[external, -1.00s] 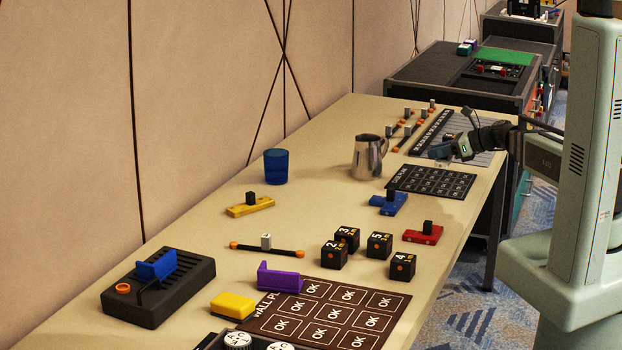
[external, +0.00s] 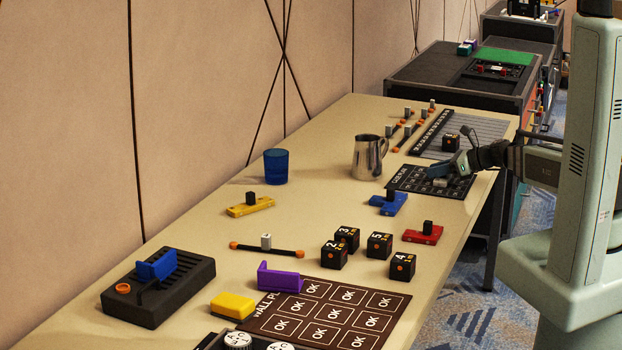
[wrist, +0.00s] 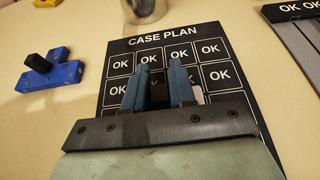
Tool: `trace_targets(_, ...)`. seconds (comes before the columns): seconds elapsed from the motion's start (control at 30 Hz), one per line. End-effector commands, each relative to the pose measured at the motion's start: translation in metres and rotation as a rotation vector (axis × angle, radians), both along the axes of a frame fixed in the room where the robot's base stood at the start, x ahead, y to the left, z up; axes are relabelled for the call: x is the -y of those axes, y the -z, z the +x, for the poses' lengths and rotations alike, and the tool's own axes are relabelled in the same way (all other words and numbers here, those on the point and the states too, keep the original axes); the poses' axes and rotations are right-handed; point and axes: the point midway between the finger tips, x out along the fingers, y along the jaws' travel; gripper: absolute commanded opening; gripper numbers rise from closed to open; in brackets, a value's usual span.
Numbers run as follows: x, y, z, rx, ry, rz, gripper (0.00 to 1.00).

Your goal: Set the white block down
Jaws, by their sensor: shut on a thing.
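My gripper (external: 440,172) is low over the near part of the black CASE PLAN mat (external: 406,185) in the external view. Just under the fingertips, a small pale block, the white block (external: 441,183), shows. In the wrist view the two blue fingers (wrist: 160,88) stand over the mat (wrist: 130,43) with a dark part between them, and a sliver of the white block (wrist: 198,96) shows beside the right finger. The gripper is shut on the block's dark part. The fingers hide most of the block, and I cannot tell whether it touches the mat.
A blue block with a black handle (external: 388,203) lies left of the mat. A metal pitcher (external: 368,158) stands behind it. A black cube (external: 450,142) sits on the grey striped board (external: 485,128) beyond. A red block (external: 424,234) and several numbered cubes are nearer.

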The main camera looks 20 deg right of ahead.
Motion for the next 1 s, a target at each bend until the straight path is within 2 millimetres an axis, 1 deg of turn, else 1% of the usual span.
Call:
trace_targets(0.17,0.0,0.003,0.0,0.0,0.0,0.0,0.0)
trace_targets(0.2,0.0,0.003,0.0,0.0,0.0,0.0,0.29)
trace_targets(0.43,0.0,0.003,0.0,0.0,0.0,0.0,0.5)
trace_targets(0.77,0.0,0.0,0.0,0.0,0.0,0.0,0.5)
trace_targets(0.87,0.006,-0.004,-0.007,0.0,0.002,0.0,0.5)
trace_targets(1.0,0.021,-0.013,-0.023,0.001,0.003,0.001,0.5)
